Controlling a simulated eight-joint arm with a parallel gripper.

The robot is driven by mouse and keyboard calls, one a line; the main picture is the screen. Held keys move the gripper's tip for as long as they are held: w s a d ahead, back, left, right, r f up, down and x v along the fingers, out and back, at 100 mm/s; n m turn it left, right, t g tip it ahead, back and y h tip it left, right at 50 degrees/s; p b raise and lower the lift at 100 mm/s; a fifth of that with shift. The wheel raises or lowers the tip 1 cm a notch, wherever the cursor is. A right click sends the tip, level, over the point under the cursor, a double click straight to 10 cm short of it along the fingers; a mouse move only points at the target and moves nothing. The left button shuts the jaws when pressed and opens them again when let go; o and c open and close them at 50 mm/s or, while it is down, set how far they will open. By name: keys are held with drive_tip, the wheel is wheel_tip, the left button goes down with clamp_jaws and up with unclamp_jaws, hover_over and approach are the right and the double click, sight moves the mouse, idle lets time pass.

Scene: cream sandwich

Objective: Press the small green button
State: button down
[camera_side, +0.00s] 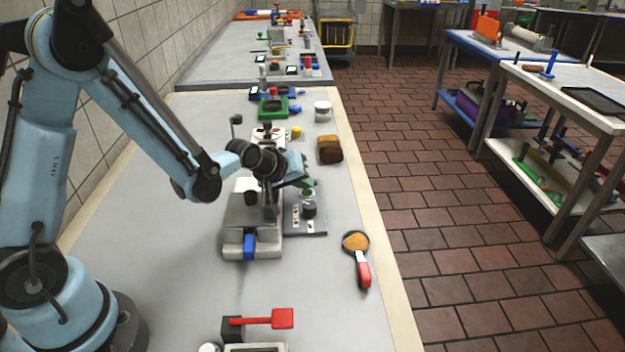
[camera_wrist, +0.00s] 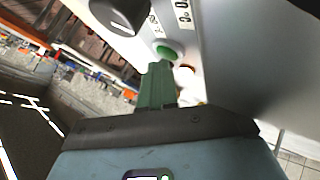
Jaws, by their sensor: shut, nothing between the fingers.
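The small green button (camera_wrist: 167,50) is round and sits on a pale panel (camera_wrist: 215,60) with printed symbols in the wrist view. My gripper (camera_wrist: 160,66) has green fingers that are shut together and empty. Their tips are just below the button in the wrist view; I cannot tell if they touch it. In the side view my gripper (camera_side: 306,184) is low over the machine's grey control plate (camera_side: 318,226), behind a dark round knob (camera_side: 309,208). The fingers and the button cannot be clearly told apart there.
A grey machine with a blue part (camera_side: 249,245) stands left of the plate. A spoon with a red handle (camera_side: 363,270) lies at the right table edge. Brown bread (camera_side: 329,150) and a white jar (camera_side: 323,111) are behind. A red paddle (camera_side: 282,318) is in front.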

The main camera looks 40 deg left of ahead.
sight(303, 196)
drive_tip(key=shift+s+d+r, duration=0.35)
drive_tip(key=shift+d+r, duration=0.05)
drive_tip(key=shift+r, duration=0.05)
drive_tip(key=shift+w+a+r, duration=0.1)
drive_tip(key=shift+a+r, duration=0.05)
drive_tip(key=shift+r, duration=2.4)
drive_tip(key=s+r+m, duration=0.1)
drive_tip(key=s, duration=0.1)
drive_tip(key=s+r+m, duration=0.1)
drive_tip(key=s+r, duration=0.1)
drive_tip(key=s, duration=0.1)
drive_tip(key=s+r+m+g, duration=0.1)
drive_tip(key=s+r+m, duration=0.1)
drive_tip(key=s, duration=0.1)
drive_tip(key=shift+s+r, duration=0.1)
drive_tip(key=shift+s, duration=0.05)
drive_tip(key=s+m+g, duration=0.1)
drive_tip(key=s+m, duration=0.3)
drive_tip(key=s, duration=0.6)
drive_tip(key=shift+r, duration=0.3)
